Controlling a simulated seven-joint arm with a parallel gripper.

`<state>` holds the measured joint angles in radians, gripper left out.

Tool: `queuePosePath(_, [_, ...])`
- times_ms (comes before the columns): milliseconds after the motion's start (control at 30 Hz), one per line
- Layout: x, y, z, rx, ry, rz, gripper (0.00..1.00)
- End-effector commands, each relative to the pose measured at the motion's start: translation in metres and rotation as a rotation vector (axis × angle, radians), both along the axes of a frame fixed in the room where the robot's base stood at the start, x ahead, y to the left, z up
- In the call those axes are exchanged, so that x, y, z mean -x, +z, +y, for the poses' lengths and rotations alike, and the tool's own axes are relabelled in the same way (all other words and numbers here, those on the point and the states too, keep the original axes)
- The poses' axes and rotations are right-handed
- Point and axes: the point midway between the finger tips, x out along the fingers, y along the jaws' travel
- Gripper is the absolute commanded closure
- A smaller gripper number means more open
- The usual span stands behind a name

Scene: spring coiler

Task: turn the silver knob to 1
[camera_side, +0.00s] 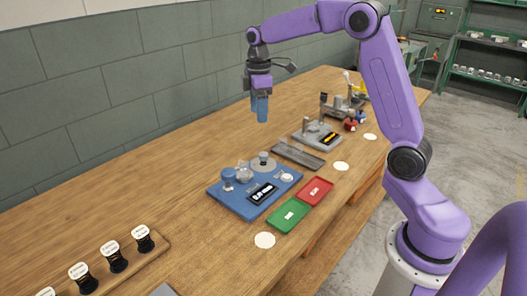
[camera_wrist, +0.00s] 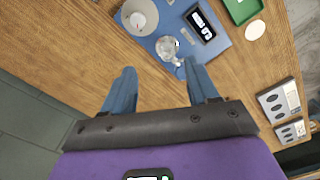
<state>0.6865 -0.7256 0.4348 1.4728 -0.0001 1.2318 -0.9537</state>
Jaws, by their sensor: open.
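The shiny silver knob (camera_side: 244,171) stands on the blue machine base (camera_side: 240,205) near a small dark display (camera_side: 262,193) with white characters too small to read surely. In the wrist view the silver knob (camera_wrist: 169,47) shows ahead of the fingertips, beside the display (camera_wrist: 201,26). My gripper (camera_side: 260,115) is raised well above the bench, behind and above the blue base, fingers pointing down. In the wrist view my gripper (camera_wrist: 158,80) has its two blue fingers apart, with bare wood between them. It touches nothing.
Green (camera_side: 288,215) and red (camera_side: 315,190) trays lie in front. Another grey machine (camera_side: 318,137) stands farther back. Bare bench lies left of the base.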

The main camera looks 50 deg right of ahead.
Motion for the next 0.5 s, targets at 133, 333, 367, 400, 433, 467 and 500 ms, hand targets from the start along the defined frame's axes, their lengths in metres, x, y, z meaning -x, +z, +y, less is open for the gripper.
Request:
queuePosePath(133, [-0.018, -0.003, -0.035, 0.000, -0.011, 0.002, 0.41])
queuePosePath(333, [-0.022, -0.009, -0.047, 0.000, -0.010, 0.004, 0.41])
queuePosePath(367, [-0.022, -0.011, -0.047, -0.001, -0.010, 0.004, 0.41])
queuePosePath(400, [-0.022, -0.016, -0.047, 0.000, -0.010, 0.006, 0.41])
queuePosePath(433, [-0.022, -0.019, -0.047, -0.001, -0.010, 0.007, 0.41])
queuePosePath(467, [-0.022, -0.024, -0.047, 0.000, -0.010, 0.006, 0.41])
queuePosePath(500, [-0.021, -0.030, -0.047, 0.000, -0.010, 0.007, 0.41])
